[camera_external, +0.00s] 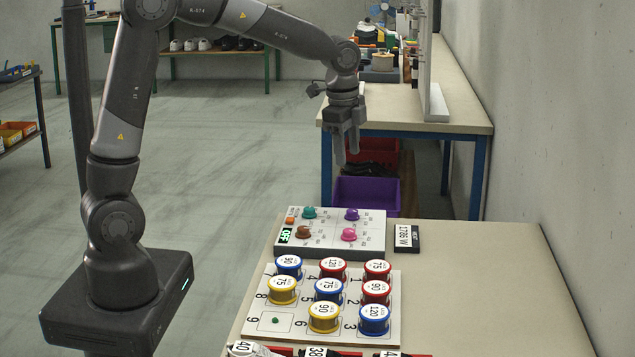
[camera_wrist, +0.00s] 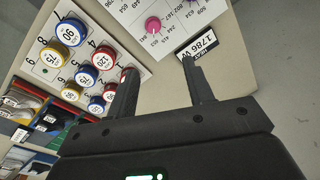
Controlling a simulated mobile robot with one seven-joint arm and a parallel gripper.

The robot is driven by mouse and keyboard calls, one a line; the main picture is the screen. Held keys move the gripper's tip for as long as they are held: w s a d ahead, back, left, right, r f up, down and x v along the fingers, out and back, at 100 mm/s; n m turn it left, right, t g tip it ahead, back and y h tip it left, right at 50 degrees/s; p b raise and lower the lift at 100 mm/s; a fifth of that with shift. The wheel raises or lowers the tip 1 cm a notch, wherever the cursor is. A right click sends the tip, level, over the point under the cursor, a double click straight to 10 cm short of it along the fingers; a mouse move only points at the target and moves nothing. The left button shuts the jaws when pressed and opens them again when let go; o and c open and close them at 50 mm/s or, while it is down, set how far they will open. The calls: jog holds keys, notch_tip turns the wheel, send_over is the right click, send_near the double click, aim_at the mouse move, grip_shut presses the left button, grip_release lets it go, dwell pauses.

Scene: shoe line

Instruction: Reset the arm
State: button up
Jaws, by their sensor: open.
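My gripper (camera_external: 346,150) hangs from my raised arm, fingers pointing down, above the far end of the near table. In the wrist view my gripper (camera_wrist: 163,88) shows two dark fingers spread apart with nothing between them. Below it on the table is a white control panel (camera_external: 330,231) with teal, purple, brown and pink knobs and a green OFF display. No object touches the gripper.
A numbered white board (camera_external: 258,322) holds several blue, red and yellow labelled spools; square 9 has only a small green peg. The display block (camera_external: 406,239) stands right of the panel. A purple crate (camera_external: 367,193) is under the far table. The near table's right side is clear beside the wall.

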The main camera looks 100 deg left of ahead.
jog(key=s+d+r+n+t, duration=0.1)
jog(key=s+d+r, duration=0.25)
jog(key=d, duration=0.35)
jog(key=s+d+r+n+t, duration=0.1)
jog(key=s+d+r, duration=0.25)
jog(key=d, duration=0.45)
jog(key=s+d+f+n+t+h, duration=0.1)
jog(key=s+d+f+n+t, duration=0.1)
jog(key=s+d, duration=0.8)
jog(key=s, duration=0.3)
jog(key=shift+d+n+t, duration=0.3)
jog(key=shift+n, duration=0.1)
jog(key=shift+s, duration=0.1)
dwell(0.7)
